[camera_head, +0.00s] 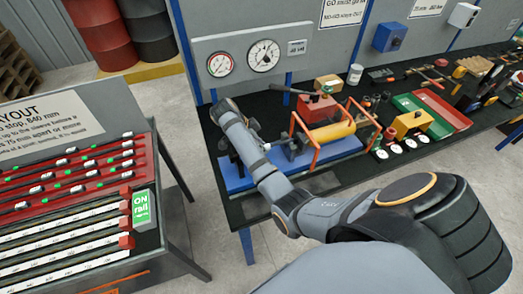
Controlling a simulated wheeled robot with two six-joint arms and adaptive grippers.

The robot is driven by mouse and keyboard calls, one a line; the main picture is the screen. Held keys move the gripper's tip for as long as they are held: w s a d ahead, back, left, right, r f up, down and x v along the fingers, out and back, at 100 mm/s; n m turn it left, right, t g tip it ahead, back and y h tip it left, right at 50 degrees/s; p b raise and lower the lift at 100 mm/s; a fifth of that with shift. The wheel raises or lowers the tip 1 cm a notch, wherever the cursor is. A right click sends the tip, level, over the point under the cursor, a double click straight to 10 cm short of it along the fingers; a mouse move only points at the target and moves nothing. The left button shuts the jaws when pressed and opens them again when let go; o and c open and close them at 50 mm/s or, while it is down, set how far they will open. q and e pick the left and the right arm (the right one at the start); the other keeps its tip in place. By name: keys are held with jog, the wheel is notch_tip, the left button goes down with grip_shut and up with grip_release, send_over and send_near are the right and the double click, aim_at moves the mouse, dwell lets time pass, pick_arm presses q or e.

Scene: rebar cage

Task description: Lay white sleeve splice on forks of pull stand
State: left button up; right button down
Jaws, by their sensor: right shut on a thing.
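The pull stand has a blue base (235,183), a yellow cylinder (332,131) and orange frame bars (303,128). It stands on the black-topped bench. My right arm reaches across the picture to the stand's left end. My right gripper (236,151) is there, low over the blue base and partly hidden behind my own arm. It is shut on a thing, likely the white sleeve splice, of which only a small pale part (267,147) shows. I cannot tell whether it touches the forks, which my arm mostly covers. My left gripper is not in view.
A rack (143,240) at the left holds several bars with white and green sleeves. A gauge panel (245,60) stands behind the pull stand. Green and red trays (440,110), a yellow box (412,123) and tools crowd the bench to the right. Drums (100,30) stand behind.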

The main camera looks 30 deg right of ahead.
jog(key=shift+a+f, duration=0.15)
jog(key=shift+f, duration=0.4)
jog(key=shift+a+f, duration=0.15)
jog(key=shift+f, duration=0.6)
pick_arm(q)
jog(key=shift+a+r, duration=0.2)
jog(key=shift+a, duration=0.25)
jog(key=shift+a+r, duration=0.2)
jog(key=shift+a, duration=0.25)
pick_arm(e)
jog(key=shift+d, duration=0.15)
jog(key=shift+f, duration=0.15)
jog(key=c, duration=1.2)
grip_release()
jog(key=shift+s, duration=0.1)
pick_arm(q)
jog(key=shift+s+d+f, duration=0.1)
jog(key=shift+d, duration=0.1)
